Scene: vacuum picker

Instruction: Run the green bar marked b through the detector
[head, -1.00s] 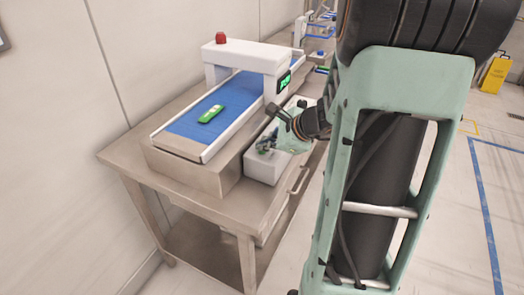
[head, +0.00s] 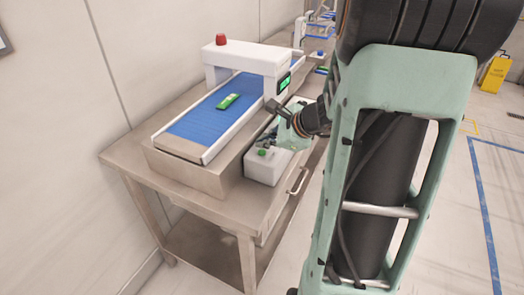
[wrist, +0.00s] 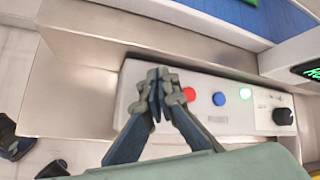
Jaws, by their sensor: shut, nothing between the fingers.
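The green bar (head: 228,101) lies on the blue belt (head: 203,126) of the detector, short of the white arch (head: 253,58); its mark is too small to read. The white control box (head: 265,171) stands beside the belt, with a green button (head: 262,152) on its near end.
A small screen (head: 284,83) glows green on the arch, and a red lamp (head: 220,39) tops it. The steel table (head: 130,152) bears everything. A yellow floor sign (head: 494,72) stands far right.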

